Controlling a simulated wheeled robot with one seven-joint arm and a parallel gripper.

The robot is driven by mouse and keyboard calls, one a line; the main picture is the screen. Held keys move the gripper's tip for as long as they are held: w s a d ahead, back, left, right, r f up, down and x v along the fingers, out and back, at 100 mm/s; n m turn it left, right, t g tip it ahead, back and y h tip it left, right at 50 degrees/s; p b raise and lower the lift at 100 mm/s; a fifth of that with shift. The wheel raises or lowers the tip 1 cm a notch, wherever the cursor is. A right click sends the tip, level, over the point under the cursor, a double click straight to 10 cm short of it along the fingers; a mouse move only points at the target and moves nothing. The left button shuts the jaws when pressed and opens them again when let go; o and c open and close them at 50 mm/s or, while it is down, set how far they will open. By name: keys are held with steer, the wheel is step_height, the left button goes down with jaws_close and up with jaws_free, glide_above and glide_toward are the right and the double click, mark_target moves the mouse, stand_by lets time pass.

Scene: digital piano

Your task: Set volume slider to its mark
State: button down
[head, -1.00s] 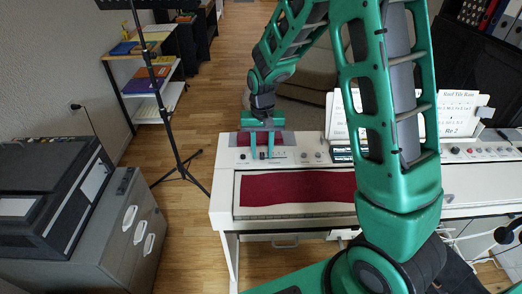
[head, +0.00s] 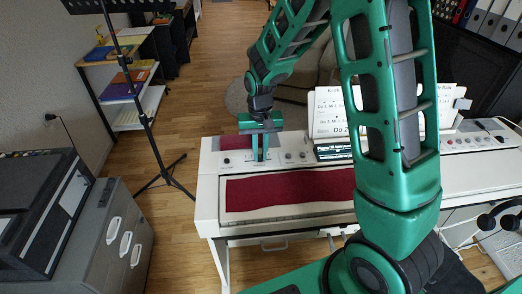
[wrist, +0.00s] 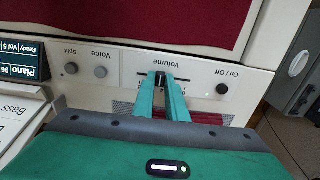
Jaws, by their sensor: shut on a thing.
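The volume slider's dark knob (wrist: 160,78) shows in the wrist view between my fingertips, below the upside-down "Volume" label (wrist: 169,62). My gripper (wrist: 162,82) is shut on the knob, with its two green fingers pointing at the panel. In the head view my gripper (head: 260,158) reaches down to the left part of the piano's white top panel (head: 212,168); the knob is hidden by the fingers there. Short dark lines of the slider's scale show on both sides of the fingers. I cannot tell which line is the mark.
An On/Off button (wrist: 222,89) and the Voice (wrist: 101,72) and Split (wrist: 71,68) knobs flank the slider. A small display (wrist: 24,58) is at the left. A red cloth (head: 285,190) covers the keys. Sheet music (head: 335,110) stands behind the panel.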

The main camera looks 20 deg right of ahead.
mark_target(261, 155)
steer(key=shift+d, duration=0.2)
steer(key=c, duration=1.8)
jaws_free()
steer(key=shift+o, duration=0.2)
step_height(261, 155, up, 11)
steer(key=shift+f, duration=0.15)
